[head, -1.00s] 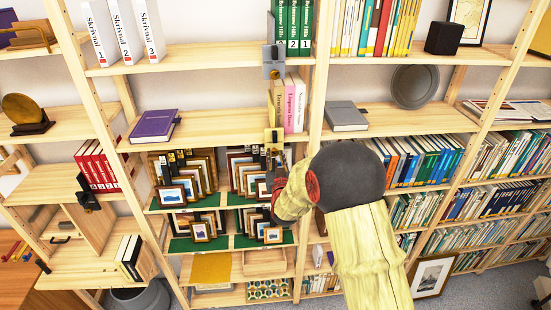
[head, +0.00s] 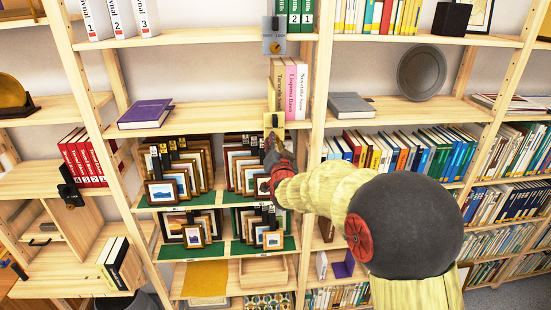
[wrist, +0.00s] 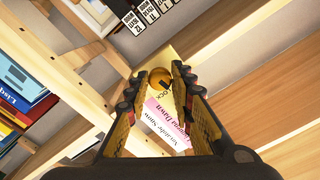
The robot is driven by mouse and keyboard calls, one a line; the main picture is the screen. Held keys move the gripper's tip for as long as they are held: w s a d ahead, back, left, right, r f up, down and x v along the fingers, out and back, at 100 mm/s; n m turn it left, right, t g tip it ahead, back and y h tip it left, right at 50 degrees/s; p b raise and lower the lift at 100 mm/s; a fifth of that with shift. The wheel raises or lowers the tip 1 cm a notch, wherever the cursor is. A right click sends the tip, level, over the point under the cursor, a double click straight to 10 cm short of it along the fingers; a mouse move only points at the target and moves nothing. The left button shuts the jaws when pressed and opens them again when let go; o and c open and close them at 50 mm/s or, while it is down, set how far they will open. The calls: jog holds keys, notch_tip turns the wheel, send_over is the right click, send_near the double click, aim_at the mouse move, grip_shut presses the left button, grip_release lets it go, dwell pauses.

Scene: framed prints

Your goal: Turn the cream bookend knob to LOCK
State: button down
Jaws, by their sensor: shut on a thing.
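The cream bookend (head: 281,122) stands at the right end of a middle shelf, in front of upright books. My gripper (head: 271,147) reaches it from below in the head view and hides its knob there. In the wrist view, the round golden knob (wrist: 160,76) sits between the fingertips of my gripper (wrist: 162,82), which is shut on it. The word LOCK shows on the plate beside the knob. Which way the knob points I cannot tell.
A grey bookend (head: 274,42) with an orange knob hangs one shelf above. Pink and white books (head: 297,90) stand behind the cream one. A shelf post (head: 318,75) rises close on the right. Framed prints (head: 175,185) crowd the shelves below.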

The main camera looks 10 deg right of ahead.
jog(key=m+b, duration=1)
jog(key=b, duration=0.7)
jog(key=shift+m, duration=0.3)
jog(key=shift+r+b, duration=0.1)
jog(key=shift+b, duration=0.2)
jog(key=c, duration=1.6)
grip_release()
jog(key=shift+o, duration=0.2)
